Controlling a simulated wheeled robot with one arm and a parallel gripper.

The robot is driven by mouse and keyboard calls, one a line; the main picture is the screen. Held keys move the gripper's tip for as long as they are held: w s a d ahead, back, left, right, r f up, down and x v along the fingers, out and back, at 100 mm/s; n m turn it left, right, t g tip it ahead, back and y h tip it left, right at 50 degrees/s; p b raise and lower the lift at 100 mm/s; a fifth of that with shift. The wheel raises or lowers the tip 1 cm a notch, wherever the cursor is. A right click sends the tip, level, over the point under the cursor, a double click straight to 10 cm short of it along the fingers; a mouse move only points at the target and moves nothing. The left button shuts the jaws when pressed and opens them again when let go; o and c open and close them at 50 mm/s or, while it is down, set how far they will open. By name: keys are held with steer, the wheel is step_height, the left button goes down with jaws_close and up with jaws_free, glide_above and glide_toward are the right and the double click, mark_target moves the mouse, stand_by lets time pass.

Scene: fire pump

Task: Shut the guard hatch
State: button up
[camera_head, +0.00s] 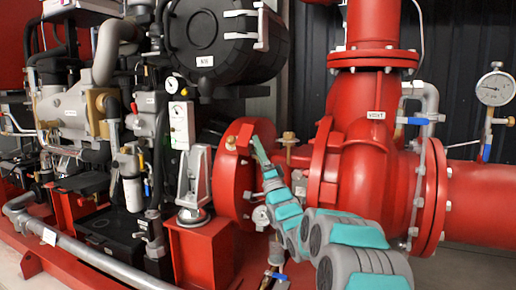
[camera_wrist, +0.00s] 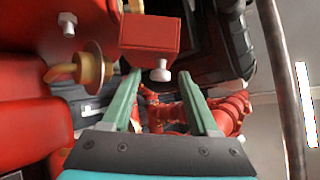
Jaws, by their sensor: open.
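In the wrist view, a red panel with a pale knob, which looks like the guard hatch (camera_wrist: 150,36), stands just beyond my gripper (camera_wrist: 158,84). Its knob (camera_wrist: 160,71) lies between the two green fingertips in the picture. The fingers are apart and hold nothing; I cannot tell whether they touch the panel. In the head view, my gripper (camera_head: 257,146) reaches up beside the red round housing (camera_head: 228,178) between the engine and the pump. The hatch cannot be clearly made out there, and my gripper covers part of that area.
The large red pump casing (camera_head: 370,165) stands close to the right of my arm. A black round housing (camera_head: 215,45) overhangs at the upper left. A brass fitting (camera_wrist: 95,68) sticks out left of the panel in the wrist view. A pressure gauge (camera_head: 495,89) is far right.

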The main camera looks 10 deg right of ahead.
steer(key=shift+w+a+r, duration=0.1)
steer(key=shift+w, duration=0.1)
steer(key=shift+c, duration=0.3)
jaws_close()
stand_by(1.1)
